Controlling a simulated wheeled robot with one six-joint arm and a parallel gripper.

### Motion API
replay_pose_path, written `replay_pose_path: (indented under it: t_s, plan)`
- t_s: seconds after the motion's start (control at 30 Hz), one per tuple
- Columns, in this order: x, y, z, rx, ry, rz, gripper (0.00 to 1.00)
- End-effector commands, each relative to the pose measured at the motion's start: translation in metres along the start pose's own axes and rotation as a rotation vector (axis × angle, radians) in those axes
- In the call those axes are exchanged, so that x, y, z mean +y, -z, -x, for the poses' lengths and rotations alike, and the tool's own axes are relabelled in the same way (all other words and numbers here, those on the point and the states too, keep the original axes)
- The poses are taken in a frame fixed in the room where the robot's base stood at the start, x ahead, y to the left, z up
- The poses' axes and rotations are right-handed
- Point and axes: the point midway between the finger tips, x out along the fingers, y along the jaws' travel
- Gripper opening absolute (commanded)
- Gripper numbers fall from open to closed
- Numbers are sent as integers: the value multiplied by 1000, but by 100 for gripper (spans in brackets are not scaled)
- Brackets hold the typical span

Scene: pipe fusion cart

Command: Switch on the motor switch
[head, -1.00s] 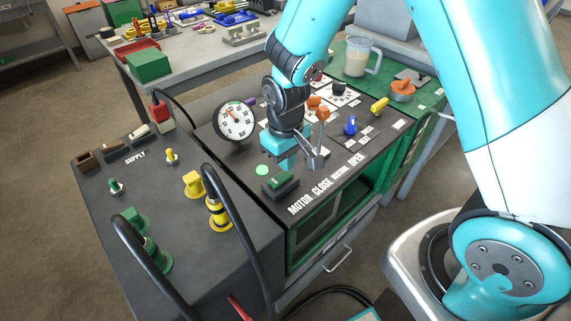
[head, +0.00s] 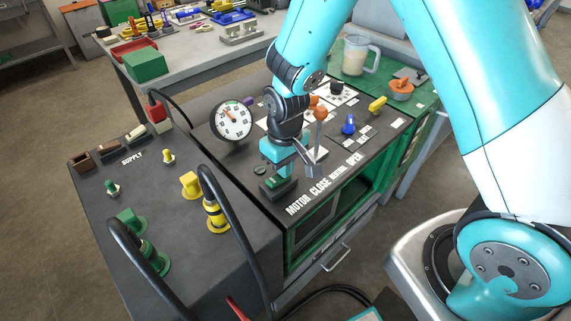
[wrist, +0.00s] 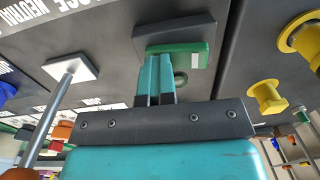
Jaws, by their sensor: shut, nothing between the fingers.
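The motor switch is a green rocker (head: 276,182) on a dark raised base, beside the white MOTOR lettering on the black panel. In the wrist view the green rocker (wrist: 188,48) lies just beyond the fingertips. My gripper (head: 285,174) is shut and empty, pointing down at the switch. In the wrist view its two cyan fingers (wrist: 157,60) are together and overlap the rocker's near edge; I cannot tell whether they press on it. A round lamp (head: 260,170) by the switch is dull and dark green. My fingers hide part of the rocker.
A lever with an orange knob (head: 320,114) stands close to the right of my gripper. A round gauge (head: 231,120) rises behind left. A blue knob (head: 348,125) and a yellow knob (head: 377,104) lie farther right. Black hoses (head: 230,215) arch at the front left.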

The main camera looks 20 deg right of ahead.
Motion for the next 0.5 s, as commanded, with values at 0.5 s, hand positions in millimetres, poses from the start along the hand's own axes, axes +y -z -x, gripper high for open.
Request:
replay_pose_path:
  t_s: [0.5]
  plan:
    - [-14,0,7,1,1,0,0]
